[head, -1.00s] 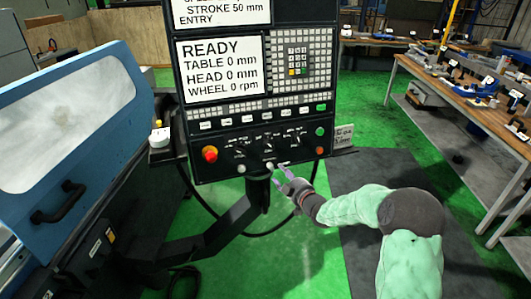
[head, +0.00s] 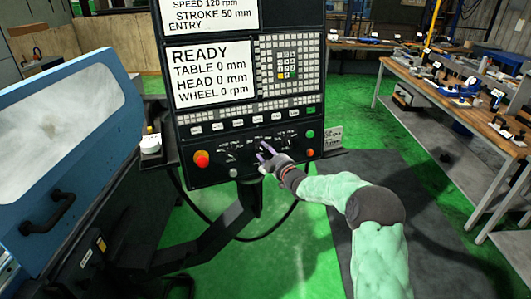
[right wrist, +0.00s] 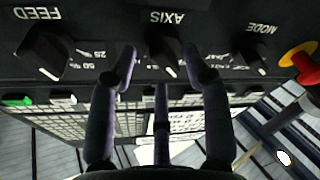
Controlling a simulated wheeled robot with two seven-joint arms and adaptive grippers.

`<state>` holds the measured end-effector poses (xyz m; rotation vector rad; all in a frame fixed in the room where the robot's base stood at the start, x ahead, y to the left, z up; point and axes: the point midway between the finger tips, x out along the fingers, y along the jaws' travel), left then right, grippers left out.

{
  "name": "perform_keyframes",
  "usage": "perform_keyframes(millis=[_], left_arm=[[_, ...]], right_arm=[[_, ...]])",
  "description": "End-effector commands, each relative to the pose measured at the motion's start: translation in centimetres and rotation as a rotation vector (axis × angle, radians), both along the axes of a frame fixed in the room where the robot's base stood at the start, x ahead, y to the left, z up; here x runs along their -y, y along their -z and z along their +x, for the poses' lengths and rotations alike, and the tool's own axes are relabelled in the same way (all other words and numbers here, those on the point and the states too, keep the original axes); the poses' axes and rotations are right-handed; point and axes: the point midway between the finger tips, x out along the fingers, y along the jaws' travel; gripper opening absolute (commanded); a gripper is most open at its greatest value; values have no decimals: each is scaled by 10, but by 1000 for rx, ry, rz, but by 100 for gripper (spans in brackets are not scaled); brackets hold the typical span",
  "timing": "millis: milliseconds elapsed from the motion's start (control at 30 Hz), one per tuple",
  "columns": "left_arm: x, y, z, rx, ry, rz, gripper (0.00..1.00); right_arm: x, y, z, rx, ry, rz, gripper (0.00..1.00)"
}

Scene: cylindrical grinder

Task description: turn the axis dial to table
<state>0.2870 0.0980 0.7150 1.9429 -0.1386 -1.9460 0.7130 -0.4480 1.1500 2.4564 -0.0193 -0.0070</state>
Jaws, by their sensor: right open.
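The dark axis dial (right wrist: 163,47) sits under the upside-down AXIS label in the right wrist view, between the feed dial (right wrist: 42,55) and the mode dial (right wrist: 250,55). My right gripper (right wrist: 162,58) is open, with one finger on each side of the axis dial; I cannot tell whether they touch it. In the head view my right gripper (head: 264,151) is at the dial row of the control panel (head: 250,186) and partly hides it. The dial's pointer setting is too unclear to read. My left gripper is not in view.
The screen (head: 212,74) reads READY, with table and head at 0 mm. A red emergency knob (head: 201,159) is left of the dials; green and orange buttons are at the right. The blue grinder door (head: 70,150) stands left. A workbench (head: 440,95) is at right.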

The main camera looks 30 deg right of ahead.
Motion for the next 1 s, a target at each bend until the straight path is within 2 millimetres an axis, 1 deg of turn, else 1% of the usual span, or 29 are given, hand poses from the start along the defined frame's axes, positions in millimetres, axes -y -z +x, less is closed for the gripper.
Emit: perform_keyframes(millis=[133,433,467,500,567,600,633,867,1000], left_arm=[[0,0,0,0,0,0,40],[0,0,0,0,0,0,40],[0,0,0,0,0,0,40],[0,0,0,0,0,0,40],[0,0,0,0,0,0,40],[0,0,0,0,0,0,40],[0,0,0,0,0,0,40],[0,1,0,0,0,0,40],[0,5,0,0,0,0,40]], right_arm=[[-1,1,8,-1,-1,1,49],[0,0,10,0,0,1,49],[0,0,10,0,0,1,46],[0,0,10,0,0,1,35],[0,0,10,0,0,1,18],[0,0,10,0,0,1,7],[0,0,10,0,0,1,0],[0,1,10,1,1,5,0],[0,2,10,5,5,32,0]])
